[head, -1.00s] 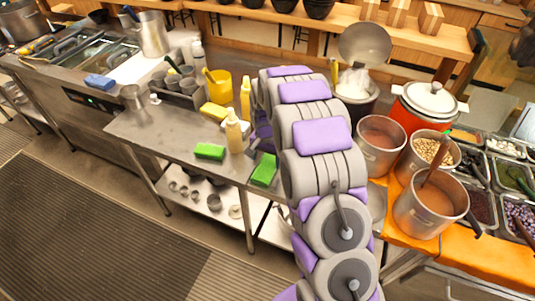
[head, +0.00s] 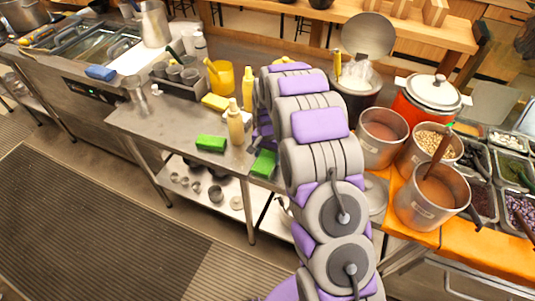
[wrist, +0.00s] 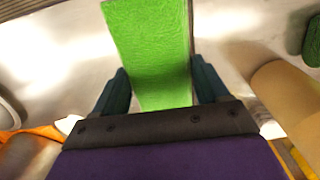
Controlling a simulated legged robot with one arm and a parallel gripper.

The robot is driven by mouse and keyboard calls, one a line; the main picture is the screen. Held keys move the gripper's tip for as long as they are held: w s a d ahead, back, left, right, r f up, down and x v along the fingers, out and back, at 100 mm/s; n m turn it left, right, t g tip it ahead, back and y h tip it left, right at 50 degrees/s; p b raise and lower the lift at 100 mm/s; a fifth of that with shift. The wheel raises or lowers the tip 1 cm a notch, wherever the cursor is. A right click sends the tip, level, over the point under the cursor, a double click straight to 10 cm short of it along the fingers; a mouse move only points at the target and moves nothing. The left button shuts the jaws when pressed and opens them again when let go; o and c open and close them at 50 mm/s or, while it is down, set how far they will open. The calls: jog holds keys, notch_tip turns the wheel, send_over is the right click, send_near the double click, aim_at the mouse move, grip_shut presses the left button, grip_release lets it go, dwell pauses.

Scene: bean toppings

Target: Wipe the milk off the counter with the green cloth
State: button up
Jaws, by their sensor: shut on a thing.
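A green cloth (wrist: 150,50) lies between my gripper's two dark fingers in the wrist view, and my gripper (wrist: 158,85) is shut on it. In the head view the green cloth (head: 263,163) shows at the counter's front edge beside my arm, which hides my gripper. The metal counter (head: 180,125) is bright with glare. I cannot tell milk from reflections on it in the wrist view.
A second green piece (head: 210,143) lies left of the cloth. A tan bottle (head: 235,127) stands between them, close to my gripper's right side in the wrist view (wrist: 285,95). Pots (head: 383,140) stand right of my arm. The counter's left front is clear.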

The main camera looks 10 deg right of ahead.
aim_at(268, 156)
jog(key=shift+d, duration=0.1)
jog(key=shift+c, duration=0.2)
jog(key=shift+d+r, duration=0.1)
jog(key=shift+r, duration=0.4)
jog(key=shift+r+p, duration=0.95)
jog(key=shift+r, duration=1.1)
jog(key=o, duration=0.5)
jog(key=c, duration=0.5)
